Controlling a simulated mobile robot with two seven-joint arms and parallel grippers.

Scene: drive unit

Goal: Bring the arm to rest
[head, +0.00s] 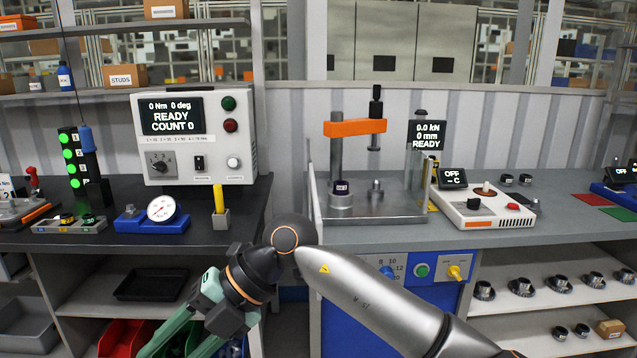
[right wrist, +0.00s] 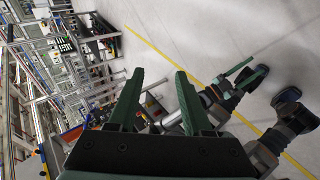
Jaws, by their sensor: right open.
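My right arm comes in from the right in the head view and bends at a dark joint in front of the benches. Its green right gripper (head: 172,338) points down and left in front of the left bench's lower shelves, with its tips near or past the bottom edge. In the right wrist view the two fingers of the right gripper (right wrist: 159,75) stand apart with nothing between them. No left arm shows in the head view.
The left bench (head: 90,236) carries a torque tester (head: 195,137) and a blue dial gauge (head: 153,220). The right bench (head: 400,236) carries a press (head: 355,128) and a white heater unit (head: 482,207). Floor (right wrist: 200,30) with a yellow line looks clear.

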